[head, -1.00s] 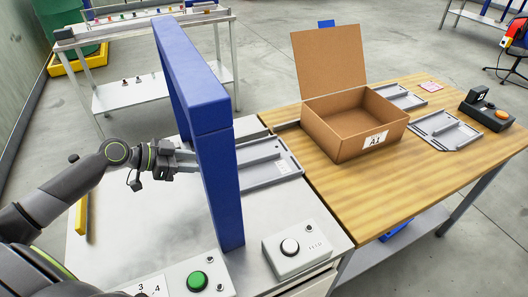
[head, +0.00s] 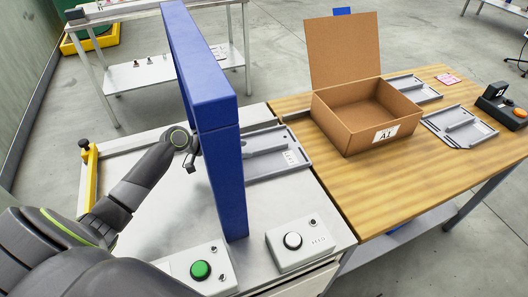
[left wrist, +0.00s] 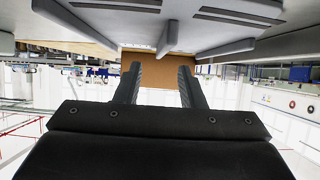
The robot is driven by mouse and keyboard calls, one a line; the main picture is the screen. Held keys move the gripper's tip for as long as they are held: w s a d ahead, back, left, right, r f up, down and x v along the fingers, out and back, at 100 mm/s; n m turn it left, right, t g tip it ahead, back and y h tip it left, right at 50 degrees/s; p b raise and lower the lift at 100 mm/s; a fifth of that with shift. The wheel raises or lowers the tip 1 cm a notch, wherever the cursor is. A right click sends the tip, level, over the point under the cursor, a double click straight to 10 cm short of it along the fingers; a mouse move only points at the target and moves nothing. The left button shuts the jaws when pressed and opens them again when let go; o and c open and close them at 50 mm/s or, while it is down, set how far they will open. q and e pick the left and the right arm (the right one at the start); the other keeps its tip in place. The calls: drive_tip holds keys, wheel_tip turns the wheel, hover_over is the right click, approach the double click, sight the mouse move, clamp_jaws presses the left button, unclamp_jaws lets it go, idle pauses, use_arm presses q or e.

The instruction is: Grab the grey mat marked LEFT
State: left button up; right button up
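A grey tray-like mat (head: 270,170) with raised ribs and a small white label lies on the white table, behind and right of the blue gantry post. Its label is too small to read, so I cannot confirm it says LEFT. Grey ribbed surfaces (left wrist: 230,20) fill the top of that view, close to the fingers; contact cannot be told. My right gripper is not in view.
The blue gantry (head: 220,170) stands upright beside my left arm. A button box (head: 296,245) and a green-button panel (head: 205,271) are on the near table. An open cardboard box (head: 345,122) marked A1 and another grey tray (head: 462,130) sit on the wooden table.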

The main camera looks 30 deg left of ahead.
sight(258, 150)
use_arm(q)
drive_tip(key=shift+x, duration=0.75)
drive_tip(key=shift+w+d+f+p, duration=0.1)
drive_tip(key=shift+w+d+p, duration=0.15)
drive_tip(key=shift+w+p, duration=0.1)
drive_tip(key=p+x, duration=0.1)
drive_tip(key=x, duration=0.2)
drive_tip(key=shift+w, duration=0.25)
drive_tip(key=shift+w+d+f, duration=0.3)
drive_tip(key=shift+f, duration=0.05)
clamp_jaws()
